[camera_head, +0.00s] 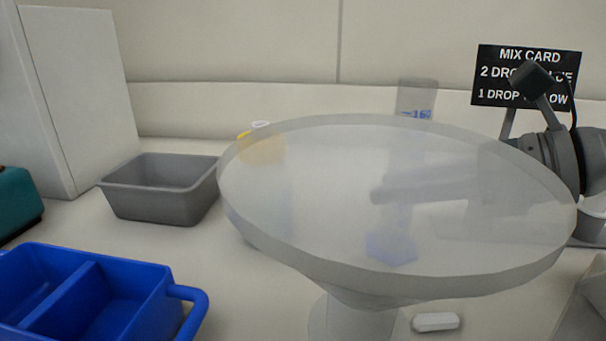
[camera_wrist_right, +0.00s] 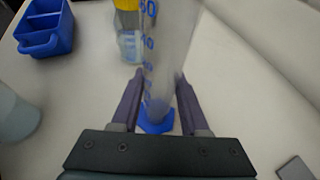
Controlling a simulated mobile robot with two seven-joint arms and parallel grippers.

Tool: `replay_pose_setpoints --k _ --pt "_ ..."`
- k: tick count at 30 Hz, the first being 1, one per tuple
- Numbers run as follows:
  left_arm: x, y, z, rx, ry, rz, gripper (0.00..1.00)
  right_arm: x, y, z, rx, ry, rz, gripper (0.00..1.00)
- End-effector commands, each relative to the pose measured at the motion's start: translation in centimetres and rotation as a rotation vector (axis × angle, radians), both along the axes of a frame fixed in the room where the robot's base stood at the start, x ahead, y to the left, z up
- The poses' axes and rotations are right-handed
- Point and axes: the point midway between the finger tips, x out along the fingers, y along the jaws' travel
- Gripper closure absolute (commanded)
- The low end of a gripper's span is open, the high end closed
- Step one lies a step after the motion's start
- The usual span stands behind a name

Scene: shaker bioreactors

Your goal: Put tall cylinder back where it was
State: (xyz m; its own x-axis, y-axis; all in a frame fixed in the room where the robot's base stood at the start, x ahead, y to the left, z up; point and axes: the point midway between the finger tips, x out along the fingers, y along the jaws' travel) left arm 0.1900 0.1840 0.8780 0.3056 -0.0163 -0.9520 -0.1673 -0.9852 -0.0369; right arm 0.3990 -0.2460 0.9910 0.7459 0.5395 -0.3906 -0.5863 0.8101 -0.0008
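The tall cylinder (camera_head: 416,98) is clear with blue marks and a blue foot. In the head view its top rises behind a large translucent disc; its middle and foot show only blurred through it. In the right wrist view the cylinder (camera_wrist_right: 165,55) stands between the two fingers of my right gripper (camera_wrist_right: 160,80), which appear closed against its sides. Its blue foot (camera_wrist_right: 156,122) shows below them. I cannot tell whether the foot touches the table. My right gripper is blurred behind the disc in the head view. My left gripper is not in view.
The translucent disc (camera_head: 400,200) fills the near middle. A yellow-topped bottle (camera_head: 262,148) stands behind its left edge, near the cylinder. A grey bin (camera_head: 160,190) and a blue divided caddy (camera_head: 150,300) are at left. A mix card (camera_head: 490,85) stands back right. A white piece (camera_head: 436,322) lies in front.

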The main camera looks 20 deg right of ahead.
Motion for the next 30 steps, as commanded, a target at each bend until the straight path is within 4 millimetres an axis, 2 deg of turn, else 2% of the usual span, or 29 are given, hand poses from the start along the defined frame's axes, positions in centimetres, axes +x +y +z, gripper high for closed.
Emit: replay_pose_setpoints --k 1,8,18,23,30 --pt "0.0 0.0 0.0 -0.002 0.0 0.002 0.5 0.0 0.0 0.0 0.0 0.0 0.0 0.51" --pt "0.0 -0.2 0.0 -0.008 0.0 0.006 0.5 0.0 0.0 0.0 0.0 0.0 0.0 0.26" --pt "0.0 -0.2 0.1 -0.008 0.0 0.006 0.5 -0.3 -0.2 0.4 0.0 0.002 0.0 0.26" --pt "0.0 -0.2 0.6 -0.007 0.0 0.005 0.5 -2.3 -1.6 1.5 -0.003 0.004 0.0 0.26" --pt "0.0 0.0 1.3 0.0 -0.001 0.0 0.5 -6.4 -4.6 3.6 0.001 0.005 -0.002 0.26"
